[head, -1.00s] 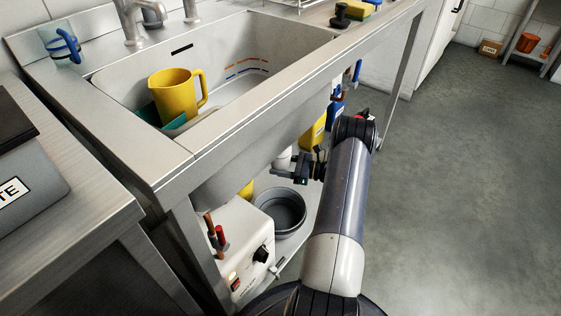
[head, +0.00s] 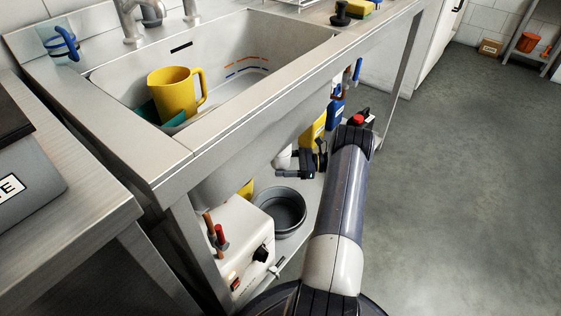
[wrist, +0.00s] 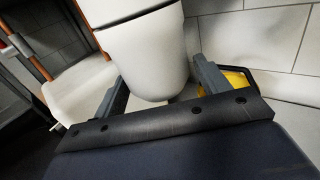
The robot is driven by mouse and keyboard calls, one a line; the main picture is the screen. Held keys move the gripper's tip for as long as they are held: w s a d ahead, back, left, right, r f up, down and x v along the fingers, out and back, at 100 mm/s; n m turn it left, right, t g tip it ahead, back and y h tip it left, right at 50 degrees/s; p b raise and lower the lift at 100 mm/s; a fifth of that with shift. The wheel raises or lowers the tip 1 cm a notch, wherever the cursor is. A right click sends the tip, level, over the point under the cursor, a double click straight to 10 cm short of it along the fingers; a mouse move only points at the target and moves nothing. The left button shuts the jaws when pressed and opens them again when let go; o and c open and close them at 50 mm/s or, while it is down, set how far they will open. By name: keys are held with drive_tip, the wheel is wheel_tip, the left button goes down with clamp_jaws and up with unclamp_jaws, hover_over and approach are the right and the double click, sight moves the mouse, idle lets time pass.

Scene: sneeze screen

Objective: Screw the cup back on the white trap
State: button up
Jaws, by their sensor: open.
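The white trap (head: 284,157) shows in part under the sink in the head view, just behind my gripper (head: 281,173). In the wrist view the white trap's upper body (wrist: 115,9) is at the top, and the smooth, rounded white cup (wrist: 150,55) sits directly below it with a seam between them. My gripper (wrist: 158,72) is open, with one grey finger on each side of the cup. I cannot tell whether either finger touches the cup or how tightly the cup is seated.
A grey bucket (head: 281,211) stands below, beside a white box with a black knob (head: 238,242). Yellow (head: 312,132) and blue (head: 335,115) containers stand behind my arm. The sink's front rail (head: 250,113) runs overhead.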

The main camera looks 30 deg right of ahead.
drive_tip(key=b+v, duration=0.2)
drive_tip(key=v, duration=0.3)
idle(0.4)
drive_tip(key=p+x, duration=0.1)
drive_tip(key=x, duration=0.1)
drive_tip(key=p+x, duration=0.1)
drive_tip(key=x, duration=0.1)
drive_tip(key=p+x, duration=0.1)
drive_tip(key=x, duration=0.1)
drive_tip(key=shift+a+r, duration=0.1)
drive_tip(key=shift+r, duration=0.15)
drive_tip(key=shift+f+t, duration=0.25)
drive_tip(key=shift+t, duration=0.05)
drive_tip(key=shift+m+t+h, duration=0.4)
drive_tip(key=shift+m, duration=0.1)
